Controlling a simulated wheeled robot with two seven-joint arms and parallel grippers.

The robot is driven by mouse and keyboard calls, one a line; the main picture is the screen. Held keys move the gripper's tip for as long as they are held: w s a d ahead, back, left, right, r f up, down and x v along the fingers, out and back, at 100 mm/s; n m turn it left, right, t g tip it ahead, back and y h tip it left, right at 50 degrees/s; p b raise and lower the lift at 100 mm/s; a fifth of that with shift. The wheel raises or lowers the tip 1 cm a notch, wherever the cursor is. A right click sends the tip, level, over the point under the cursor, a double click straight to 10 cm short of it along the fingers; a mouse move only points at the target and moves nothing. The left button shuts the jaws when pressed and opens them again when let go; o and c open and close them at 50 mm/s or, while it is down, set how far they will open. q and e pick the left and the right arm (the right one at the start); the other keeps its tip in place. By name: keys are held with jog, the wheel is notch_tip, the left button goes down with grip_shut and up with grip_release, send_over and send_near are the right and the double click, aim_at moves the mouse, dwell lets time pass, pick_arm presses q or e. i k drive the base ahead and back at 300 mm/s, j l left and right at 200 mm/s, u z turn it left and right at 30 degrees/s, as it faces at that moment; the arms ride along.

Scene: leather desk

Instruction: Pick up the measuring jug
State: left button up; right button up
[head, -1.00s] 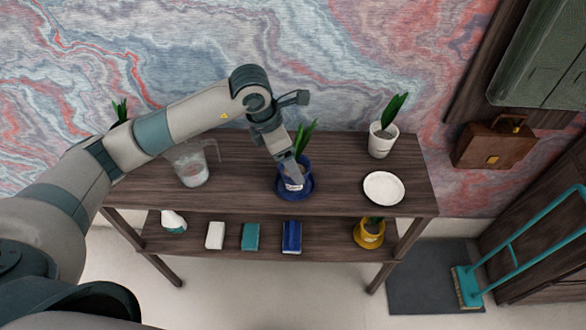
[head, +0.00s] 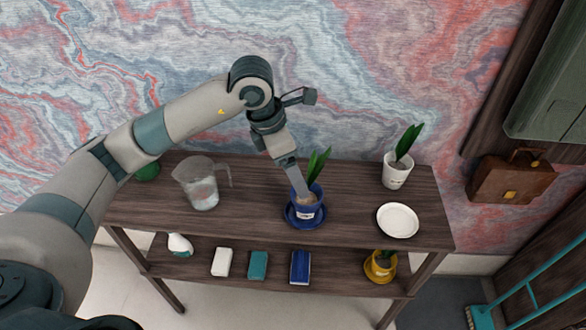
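The measuring jug (head: 199,190) is clear and stands upright on the top board of the dark wooden shelf, left of centre in the head view. Its handle points right, and something pale shows low inside it. My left gripper (head: 304,192) points down in front of the blue plant pot (head: 309,207), to the right of the jug and apart from it. Its fingers are seen edge-on, so I cannot tell whether they are open or touch the pot. My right gripper is not in view.
On the top board (head: 255,215) stand a white potted plant (head: 396,172), a white plate (head: 398,220) and a green object (head: 147,172) partly behind my arm. The lower board holds a bottle (head: 180,245), small boxes, a blue book (head: 300,267) and a yellow pot (head: 380,266).

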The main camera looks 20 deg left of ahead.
aim_at(203, 195)
jog(key=u, duration=1.35)
